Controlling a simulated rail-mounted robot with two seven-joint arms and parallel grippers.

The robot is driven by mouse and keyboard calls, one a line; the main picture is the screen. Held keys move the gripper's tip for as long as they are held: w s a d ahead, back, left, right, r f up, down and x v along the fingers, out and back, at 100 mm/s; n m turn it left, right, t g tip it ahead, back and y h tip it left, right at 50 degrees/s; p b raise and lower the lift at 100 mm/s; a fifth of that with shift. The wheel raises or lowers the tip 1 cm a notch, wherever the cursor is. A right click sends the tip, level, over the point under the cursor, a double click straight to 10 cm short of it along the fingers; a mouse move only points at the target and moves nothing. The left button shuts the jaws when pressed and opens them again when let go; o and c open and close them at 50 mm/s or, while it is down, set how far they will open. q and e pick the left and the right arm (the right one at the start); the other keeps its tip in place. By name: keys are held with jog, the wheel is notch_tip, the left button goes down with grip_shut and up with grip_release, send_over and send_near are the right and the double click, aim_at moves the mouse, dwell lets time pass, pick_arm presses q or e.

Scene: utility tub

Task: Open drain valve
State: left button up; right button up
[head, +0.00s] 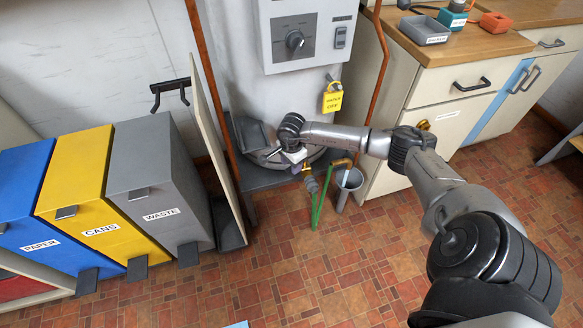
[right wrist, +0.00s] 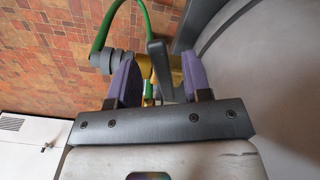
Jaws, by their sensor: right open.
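The drain valve shows in the right wrist view as a brass body (right wrist: 174,70) with a dark grey lever handle (right wrist: 158,62). A grey coupling (right wrist: 102,62) and a green hose (right wrist: 112,22) join it at the left. In the head view the valve and hose (head: 319,205) hang low at the front of the tub base. My right gripper (right wrist: 158,78) is open, with its purple fingers on either side of the lever; I cannot tell whether they touch it. In the head view my right gripper (head: 298,160) is small and partly hidden at the tub base. My left gripper is not in view.
A wooden-topped cabinet (head: 440,90) is on the right. The waste bin (head: 160,185) and an upright panel are on the left. The tiled floor in front is clear.

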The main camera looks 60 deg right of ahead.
jog(key=shift+f, duration=0.35)
grip_shut()
dwell(0.3)
